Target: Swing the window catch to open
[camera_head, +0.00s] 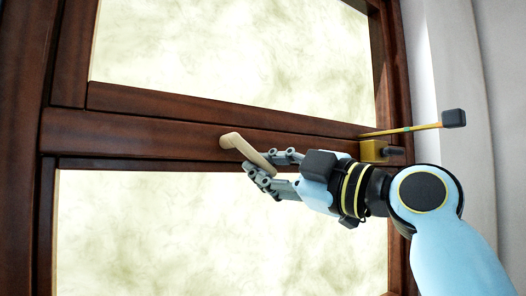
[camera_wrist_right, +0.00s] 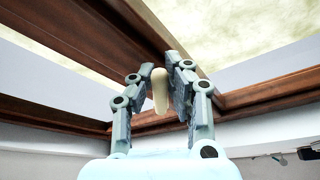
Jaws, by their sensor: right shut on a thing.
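The window catch (camera_head: 232,141) is a beige lever on the dark wooden middle rail. Its pivot end sits on the rail, and its arm slants down to the right, over the top of the lower pane. My right gripper (camera_head: 262,166) is shut on the lower part of the catch. In the right wrist view the catch (camera_wrist_right: 160,91) stands between the two grey fingers, and its far end shows bare. The fingers hide part of the lever in the head view. My left gripper is not in view.
A brass fitting (camera_head: 373,151) with a thin yellow rod and black end block (camera_head: 454,118) sticks out at the rail's right end, just above my right arm. Dark wooden frame (camera_head: 75,50) surrounds the panes. A pale wall (camera_head: 490,90) stands at right. The left side is clear.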

